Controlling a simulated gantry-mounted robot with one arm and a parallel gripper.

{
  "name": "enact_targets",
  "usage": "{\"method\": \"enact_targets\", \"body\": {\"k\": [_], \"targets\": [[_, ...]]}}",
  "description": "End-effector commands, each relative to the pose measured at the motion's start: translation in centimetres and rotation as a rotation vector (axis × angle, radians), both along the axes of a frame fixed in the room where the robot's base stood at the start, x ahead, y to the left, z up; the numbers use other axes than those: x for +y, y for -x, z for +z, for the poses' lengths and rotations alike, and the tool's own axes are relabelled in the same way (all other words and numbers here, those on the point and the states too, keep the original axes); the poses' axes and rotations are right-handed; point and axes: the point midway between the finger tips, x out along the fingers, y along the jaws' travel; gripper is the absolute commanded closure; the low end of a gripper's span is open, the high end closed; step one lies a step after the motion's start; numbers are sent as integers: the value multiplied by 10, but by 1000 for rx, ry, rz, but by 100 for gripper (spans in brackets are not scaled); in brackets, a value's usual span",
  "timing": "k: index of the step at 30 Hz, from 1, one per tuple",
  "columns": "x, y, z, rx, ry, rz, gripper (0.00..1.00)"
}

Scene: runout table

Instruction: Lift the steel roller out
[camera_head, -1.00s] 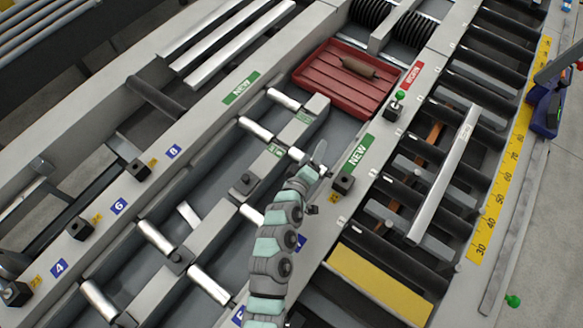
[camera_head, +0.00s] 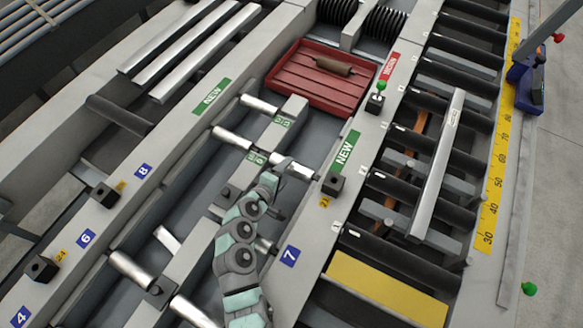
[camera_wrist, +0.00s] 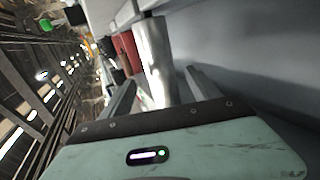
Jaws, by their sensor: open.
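A short shiny steel roller (camera_head: 293,168) lies across the channel beside the right-hand NEW label, close to the end of my arm. In the wrist view a bright steel roller (camera_wrist: 157,62) stands out ahead, lined up with the space between the fingers of my gripper (camera_wrist: 160,78). My gripper is open, with one finger on each side of that line and nothing clamped. In the head view the wrist (camera_head: 268,183) hides the fingers. I cannot tell whether they touch the roller.
Other steel rollers (camera_head: 131,271) lie along the channel. A red tray (camera_head: 290,87) holds a brown roller (camera_head: 334,66) beside a red WORN label (camera_head: 388,66). Black sensor blocks (camera_head: 333,184) stand on the right rail. A grey wall (camera_wrist: 270,60) runs close on the right in the wrist view.

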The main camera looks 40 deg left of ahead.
Motion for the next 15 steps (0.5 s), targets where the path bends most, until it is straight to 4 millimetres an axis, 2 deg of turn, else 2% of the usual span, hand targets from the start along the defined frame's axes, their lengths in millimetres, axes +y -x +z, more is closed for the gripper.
{"method": "enact_targets", "body": {"k": [10,15], "targets": [[10,-36,-20,-3,-1,-1,29],[11,-42,-25,-1,0,0,29]]}}
